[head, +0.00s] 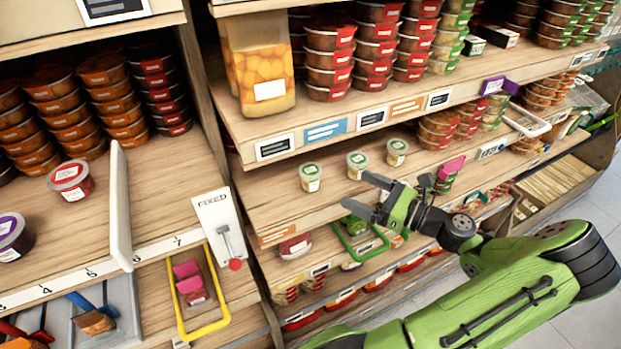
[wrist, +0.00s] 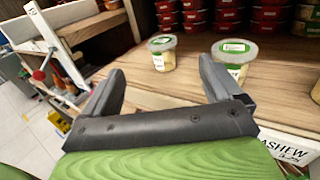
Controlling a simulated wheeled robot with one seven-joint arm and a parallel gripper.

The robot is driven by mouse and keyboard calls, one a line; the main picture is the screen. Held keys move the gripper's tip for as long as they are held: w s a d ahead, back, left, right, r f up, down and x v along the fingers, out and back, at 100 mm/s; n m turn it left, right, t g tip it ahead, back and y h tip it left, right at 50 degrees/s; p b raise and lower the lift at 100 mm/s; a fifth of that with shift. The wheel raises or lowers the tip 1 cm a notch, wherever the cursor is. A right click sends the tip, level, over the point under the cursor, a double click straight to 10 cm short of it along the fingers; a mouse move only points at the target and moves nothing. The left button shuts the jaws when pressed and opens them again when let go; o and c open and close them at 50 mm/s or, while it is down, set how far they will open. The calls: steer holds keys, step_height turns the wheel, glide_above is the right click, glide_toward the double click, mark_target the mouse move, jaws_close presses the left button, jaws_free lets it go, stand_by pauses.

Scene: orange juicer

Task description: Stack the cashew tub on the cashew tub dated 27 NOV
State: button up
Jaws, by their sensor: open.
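Three small clear tubs with grey lids and green labels stand apart in a row on the middle wooden shelf. In the head view they are the left tub (head: 310,178), the middle tub (head: 357,165) and the right tub (head: 397,152). The wrist view shows a left tub (wrist: 162,55), another tub (wrist: 232,62) and a third cut off at the right edge (wrist: 317,92). Their dates are too small to read. My gripper (head: 360,192) is open and empty in front of the row, its fingers pointing toward the shelf. None of the tubs is stacked on another.
A shelf tag reading CASHEW (wrist: 285,150) is on the shelf's front edge. A large jar (head: 258,65) and stacked red-labelled tubs fill the shelf above. A white FIXED lever panel (head: 218,228) stands at the left. Bare shelf lies around the small tubs.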

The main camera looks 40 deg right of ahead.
mark_target(305, 167)
steer(key=x, duration=1.6)
steer(key=shift+w+d+f, duration=0.1)
steer(key=shift+f, duration=0.1)
steer(key=shift+c, duration=0.4)
steer(key=c, duration=1.2)
steer(key=shift+o, duration=0.2)
steer(key=shift+r, duration=0.65)
steer(key=v, duration=1.8)
